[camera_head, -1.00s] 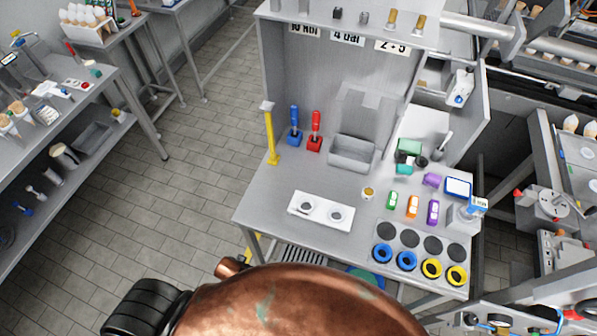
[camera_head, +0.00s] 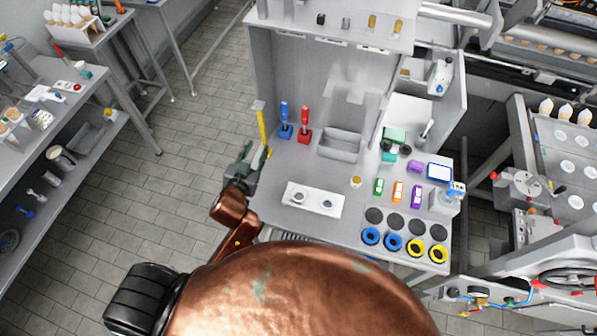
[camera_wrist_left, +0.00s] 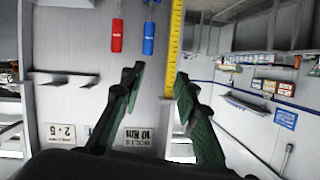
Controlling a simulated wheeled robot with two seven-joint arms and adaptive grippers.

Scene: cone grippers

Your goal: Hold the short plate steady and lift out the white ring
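A short white plate (camera_head: 313,196) lies flat near the front left of the grey table. Two round pieces with dark-grey centres sit in it, a left one (camera_head: 298,197) and a right one (camera_head: 327,204). They are too small for me to tell which is the white ring. My left gripper (camera_head: 256,154) is at the table's left edge, left of the plate and apart from it, beside the yellow post. In the left wrist view its green fingers (camera_wrist_left: 160,75) are spread with nothing between them. The plate is outside that view. My right gripper is not in view.
A yellow post (camera_head: 262,130) stands close to my left gripper. Blue (camera_head: 286,122) and red (camera_head: 305,126) upright tools and a grey bin (camera_head: 340,143) stand behind the plate. Blue (camera_head: 370,236) and yellow (camera_head: 415,247) rings lie at the front right.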

